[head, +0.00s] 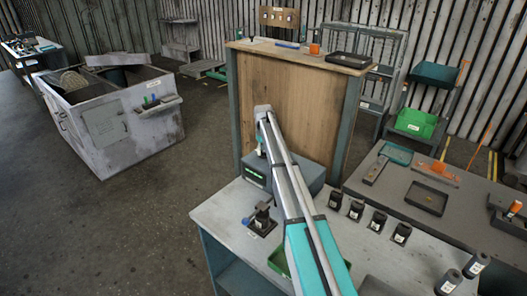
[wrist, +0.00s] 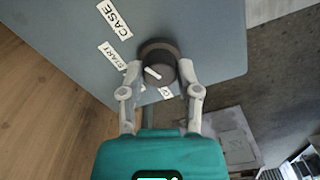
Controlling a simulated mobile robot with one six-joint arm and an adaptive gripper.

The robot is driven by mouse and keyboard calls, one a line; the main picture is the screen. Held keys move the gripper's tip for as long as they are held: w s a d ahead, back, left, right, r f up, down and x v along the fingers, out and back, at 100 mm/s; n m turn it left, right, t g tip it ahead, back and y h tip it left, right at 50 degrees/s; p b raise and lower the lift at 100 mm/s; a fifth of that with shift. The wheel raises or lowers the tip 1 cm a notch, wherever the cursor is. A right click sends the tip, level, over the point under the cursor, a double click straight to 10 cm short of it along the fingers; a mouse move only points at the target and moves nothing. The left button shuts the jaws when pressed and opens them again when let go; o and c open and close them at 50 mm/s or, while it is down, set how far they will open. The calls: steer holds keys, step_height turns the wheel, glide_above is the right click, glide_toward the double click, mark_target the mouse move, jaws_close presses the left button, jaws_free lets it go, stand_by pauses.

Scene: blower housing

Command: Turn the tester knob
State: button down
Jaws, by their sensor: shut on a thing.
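The tester knob (wrist: 156,57) is a dark round dial with a white pointer mark, on the blue-grey face of the tester (wrist: 205,30) in the wrist view. The pointer slants toward the lower right of that picture. My gripper (wrist: 159,78) has its two grey fingers on either side of the knob and is shut on it. Labels reading CASE and START lie beside the knob, and another label is partly hidden by a finger. In the head view the tester (head: 312,180) stands on the workbench with a green display; my arm hides the knob and gripper there.
The workbench (head: 222,214) holds a small dark fixture (head: 262,218), a green tray (head: 279,262) and several black cylinders (head: 356,210). A wooden-backed shelf unit (head: 290,100) stands close behind the tester. A grey bin (head: 110,125) stands left, with open floor between.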

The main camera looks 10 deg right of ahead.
steer(key=shift+c, duration=1.5)
jaws_free()
steer(key=shift+n, duration=0.4)
